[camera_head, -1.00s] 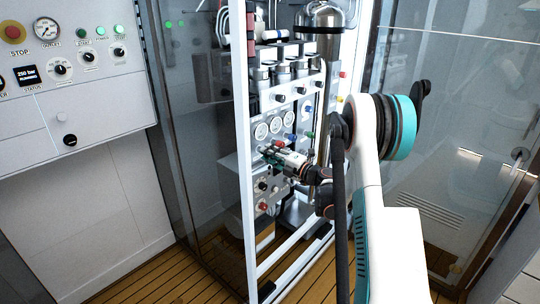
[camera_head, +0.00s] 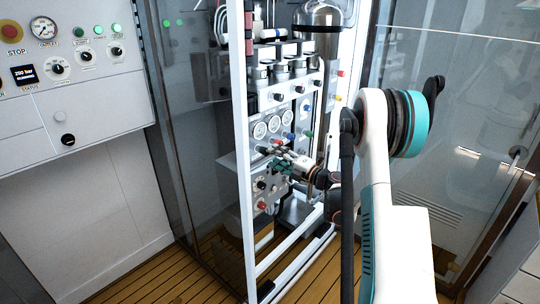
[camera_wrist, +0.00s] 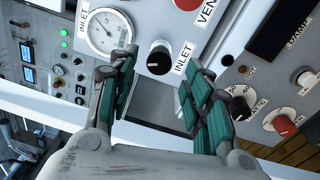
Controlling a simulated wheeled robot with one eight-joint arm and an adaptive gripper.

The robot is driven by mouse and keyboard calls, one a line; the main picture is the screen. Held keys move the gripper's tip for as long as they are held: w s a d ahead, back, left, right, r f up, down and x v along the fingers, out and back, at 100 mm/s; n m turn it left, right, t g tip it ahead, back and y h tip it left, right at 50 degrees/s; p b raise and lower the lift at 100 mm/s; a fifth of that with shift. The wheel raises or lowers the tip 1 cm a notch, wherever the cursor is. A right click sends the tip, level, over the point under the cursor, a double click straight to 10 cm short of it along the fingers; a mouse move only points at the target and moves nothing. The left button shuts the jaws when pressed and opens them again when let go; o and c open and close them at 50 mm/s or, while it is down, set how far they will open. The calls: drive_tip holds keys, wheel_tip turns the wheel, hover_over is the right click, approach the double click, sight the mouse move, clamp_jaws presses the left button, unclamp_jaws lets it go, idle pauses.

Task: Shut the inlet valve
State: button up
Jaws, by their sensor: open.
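The inlet valve is a black round knob (camera_wrist: 160,58) with a white mark, beside an INLET label on the grey panel in the wrist view. My gripper (camera_wrist: 157,72) is open and empty, with one teal-padded finger on each side of the knob in the picture. The knob shows between the fingertips; I cannot tell whether they touch it. In the head view my gripper (camera_head: 279,161) is in front of the lower panel of the white-framed rack, below the gauges. I cannot pick out the inlet knob there.
A round inlet gauge (camera_wrist: 108,32) sits left of the knob. A red knob (camera_wrist: 286,126) and other dark knobs are on the right. The white rack post (camera_head: 239,150) stands left of my gripper. A control cabinet (camera_head: 85,110) stands at the far left.

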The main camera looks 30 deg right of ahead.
sight(267, 153)
drive_tip(key=v, duration=0.8)
drive_tip(key=w+a+n, duration=0.1)
drive_tip(key=w+n, duration=0.3)
drive_tip(key=n, duration=0.2)
drive_tip(key=w+a+n+h, duration=0.1)
drive_tip(key=w+a+n, duration=0.1)
drive_tip(key=w+n, duration=0.2)
drive_tip(key=w+a+n, duration=0.1)
drive_tip(key=w+n, duration=0.3)
drive_tip(key=n, duration=0.3)
drive_tip(key=shift+w+a+r+n, duration=0.15)
drive_tip(key=shift+a+r+n, duration=0.15)
drive_tip(key=shift+c, duration=0.6)
drive_tip(key=c, duration=1)
